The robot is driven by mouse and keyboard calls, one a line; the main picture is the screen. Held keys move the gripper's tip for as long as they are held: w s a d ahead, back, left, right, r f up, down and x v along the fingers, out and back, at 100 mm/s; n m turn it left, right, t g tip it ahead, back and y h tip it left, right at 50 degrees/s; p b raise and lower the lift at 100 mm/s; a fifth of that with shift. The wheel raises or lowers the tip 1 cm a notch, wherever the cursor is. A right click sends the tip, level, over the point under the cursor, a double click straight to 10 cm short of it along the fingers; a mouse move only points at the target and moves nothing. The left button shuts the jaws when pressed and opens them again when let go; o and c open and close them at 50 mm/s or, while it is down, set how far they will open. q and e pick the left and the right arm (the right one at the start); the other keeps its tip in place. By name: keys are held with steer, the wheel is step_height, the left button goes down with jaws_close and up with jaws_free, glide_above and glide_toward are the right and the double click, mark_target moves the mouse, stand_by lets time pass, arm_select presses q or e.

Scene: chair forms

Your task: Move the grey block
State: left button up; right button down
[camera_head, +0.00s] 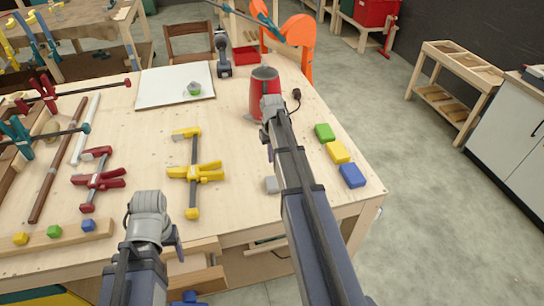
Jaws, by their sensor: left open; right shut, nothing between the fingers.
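A small grey block (271,185) lies on the wooden table near its front edge. My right arm passes just right of it and may cover part of it.
Green (324,132), yellow (338,152) and blue (352,175) blocks lie right of my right arm. A yellow clamp (194,172) and a red clamp (97,179) lie left. A white board (175,86) lies farther back.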

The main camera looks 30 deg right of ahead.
mark_target(272, 169)
arm_select(q)
step_height(272, 169, down, 4)
steer(key=b, duration=0.3)
steer(key=shift+f, duration=0.25)
arm_select(e)
step_height(272, 169, down, 4)
steer(key=shift+s+f, duration=0.1)
steer(key=shift+f, duration=0.1)
arm_select(q)
steer(key=shift+r+p, duration=0.3)
steer(key=shift+r, duration=0.15)
arm_select(e)
steer(key=s, duration=0.2)
steer(key=s+r, duration=0.1)
steer(key=shift+a, duration=0.3)
steer(key=shift+s, duration=0.4)
steer(key=s, duration=0.3)
steer(key=s+a, duration=0.1)
steer(key=s, duration=0.3)
steer(key=s+a, duration=0.1)
steer(key=s, duration=0.2)
steer(key=shift+s, duration=0.15)
steer(key=shift+w+d, duration=0.1)
steer(key=shift+w, duration=0.15)
